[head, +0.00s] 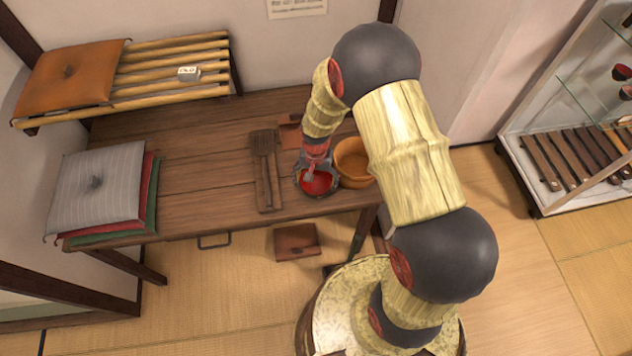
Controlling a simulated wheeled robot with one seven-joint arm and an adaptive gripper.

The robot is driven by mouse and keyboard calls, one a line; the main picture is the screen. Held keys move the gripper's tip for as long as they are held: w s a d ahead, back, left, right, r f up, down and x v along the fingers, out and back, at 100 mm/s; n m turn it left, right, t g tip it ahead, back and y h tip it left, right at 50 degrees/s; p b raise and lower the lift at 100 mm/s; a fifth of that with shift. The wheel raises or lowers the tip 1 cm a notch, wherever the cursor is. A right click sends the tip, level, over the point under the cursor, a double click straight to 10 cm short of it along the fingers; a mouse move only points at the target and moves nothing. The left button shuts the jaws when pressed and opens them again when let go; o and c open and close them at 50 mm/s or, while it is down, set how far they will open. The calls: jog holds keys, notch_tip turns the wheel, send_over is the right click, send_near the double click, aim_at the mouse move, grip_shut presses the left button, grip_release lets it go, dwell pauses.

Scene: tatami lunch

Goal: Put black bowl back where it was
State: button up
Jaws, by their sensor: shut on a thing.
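The black bowl (322,186), dark outside with a red inside, is at the front edge of the wooden table, right of its middle. My gripper (313,172) comes down from above and is shut on the bowl. The fingers are small and partly merge with the bowl, so the exact grip is unclear. I cannot tell whether the bowl touches the table or is just above it. An orange-brown wooden bowl (354,158) stands close on its right, partly hidden by my arm.
A dark wooden utensil (264,165) lies on a board left of the bowl. A small brown block-like item (290,134) is behind. Stacked cushions (97,187) and a slatted bamboo rack (172,62) are left. A glass cabinet (559,110) holding red-and-black bowls (622,72) stands right.

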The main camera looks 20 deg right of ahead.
jog(key=o, duration=0.7)
jog(key=shift+f, duration=0.1)
jog(key=o, duration=0.5)
